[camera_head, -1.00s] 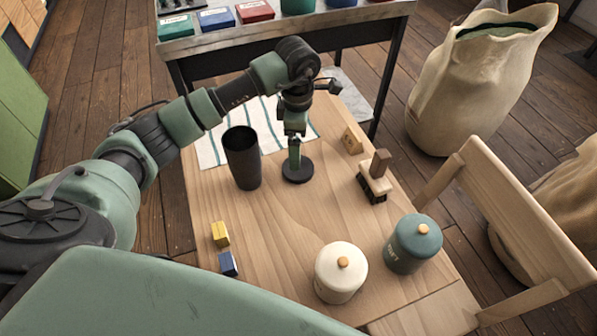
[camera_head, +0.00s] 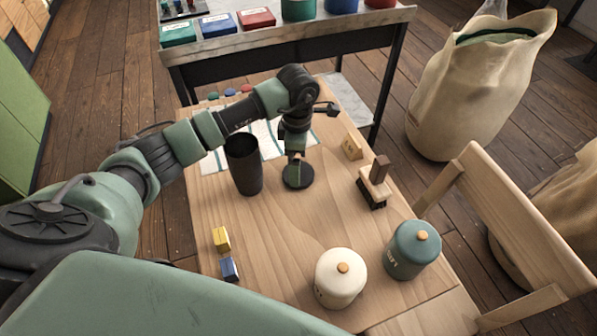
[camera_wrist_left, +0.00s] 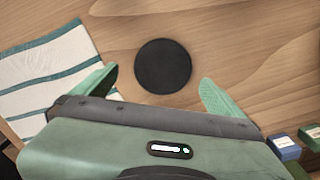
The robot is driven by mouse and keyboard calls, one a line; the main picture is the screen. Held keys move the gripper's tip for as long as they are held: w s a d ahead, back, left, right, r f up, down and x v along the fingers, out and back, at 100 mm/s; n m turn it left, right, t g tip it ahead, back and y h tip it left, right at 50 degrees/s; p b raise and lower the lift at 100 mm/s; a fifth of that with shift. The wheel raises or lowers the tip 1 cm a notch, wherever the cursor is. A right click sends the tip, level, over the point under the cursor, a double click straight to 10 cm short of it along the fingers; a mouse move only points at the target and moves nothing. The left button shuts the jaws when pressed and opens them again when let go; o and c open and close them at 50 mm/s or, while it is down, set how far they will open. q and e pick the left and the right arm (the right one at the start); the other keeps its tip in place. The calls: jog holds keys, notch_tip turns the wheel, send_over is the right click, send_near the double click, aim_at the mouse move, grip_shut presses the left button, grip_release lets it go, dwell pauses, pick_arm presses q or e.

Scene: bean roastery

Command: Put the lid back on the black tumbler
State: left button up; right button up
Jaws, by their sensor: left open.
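The black tumbler (camera_head: 244,165) stands upright and open-topped on the wooden table, in the head view. Its lid, a flat round black disc (camera_head: 299,178), lies on the table to the right of the tumbler. My left gripper (camera_head: 295,160) is over the lid, pointing down, and hides part of it. In the left wrist view the lid (camera_wrist_left: 163,66) shows whole, in the gap between the spread green fingers of my left gripper (camera_wrist_left: 160,88). The fingers are open and hold nothing. My right gripper is not in view.
A striped cloth (camera_head: 266,140) lies behind the tumbler. A brush (camera_head: 374,185) and a wooden block (camera_head: 352,146) are right of the lid. A white canister (camera_head: 340,279), a teal canister (camera_head: 412,250), and yellow (camera_head: 221,239) and blue (camera_head: 229,269) blocks stand nearer. The table's middle is clear.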

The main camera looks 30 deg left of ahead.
aim_at(307, 172)
pick_arm(q)
jog(key=f, duration=0.2)
jog(key=shift+s+f, duration=0.25)
jog(key=shift+f, duration=0.1)
jog(key=shift+f+p, duration=0.3)
jog(key=shift+f, duration=0.3)
jog(key=c, duration=1.3)
jog(key=shift+w+r, duration=0.1)
jog(key=shift+r, duration=0.05)
